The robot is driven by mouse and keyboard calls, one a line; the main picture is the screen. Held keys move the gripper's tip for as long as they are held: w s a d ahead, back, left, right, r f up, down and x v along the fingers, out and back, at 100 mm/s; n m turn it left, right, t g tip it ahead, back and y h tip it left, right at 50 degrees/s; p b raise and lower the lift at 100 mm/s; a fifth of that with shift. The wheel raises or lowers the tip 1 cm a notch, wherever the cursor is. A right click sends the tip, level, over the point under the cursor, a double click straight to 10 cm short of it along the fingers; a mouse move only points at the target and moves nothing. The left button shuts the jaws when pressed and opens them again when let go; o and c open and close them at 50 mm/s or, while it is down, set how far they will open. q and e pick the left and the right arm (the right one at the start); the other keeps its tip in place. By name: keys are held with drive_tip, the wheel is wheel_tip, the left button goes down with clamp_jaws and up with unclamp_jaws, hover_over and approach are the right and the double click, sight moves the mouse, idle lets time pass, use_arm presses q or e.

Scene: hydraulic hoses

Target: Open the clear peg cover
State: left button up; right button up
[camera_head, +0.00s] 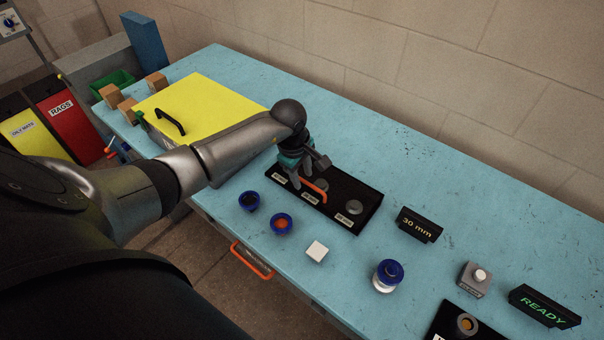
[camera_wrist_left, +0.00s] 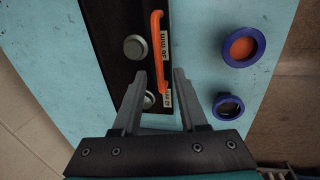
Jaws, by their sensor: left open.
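The black peg tray (camera_head: 368,208) lies on the blue bench with an orange handle (camera_head: 318,189) over it. The clear cover itself is hard to make out; the handle is the part that shows. In the left wrist view the orange handle (camera_wrist_left: 157,48) runs along the labelled side of the tray (camera_wrist_left: 112,50), beside round grey pegs. My left gripper (camera_head: 307,172) is over the tray, pointing down and hiding part of it. In the wrist view its fingers (camera_wrist_left: 160,78) are apart, with the handle's near end between them. I cannot tell whether they touch it. My right gripper is not in view.
Two blue-rimmed cups (camera_head: 281,223) and a white square block (camera_head: 316,251) lie in front of the tray. A blue-capped jar (camera_head: 387,275), a "30 mm" sign (camera_head: 418,225) and a READY display (camera_head: 544,306) stand to the right. A yellow-lidded box (camera_head: 215,100) is at left.

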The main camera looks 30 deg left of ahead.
use_arm(q)
clamp_jaws()
idle(0.3)
idle(1.1)
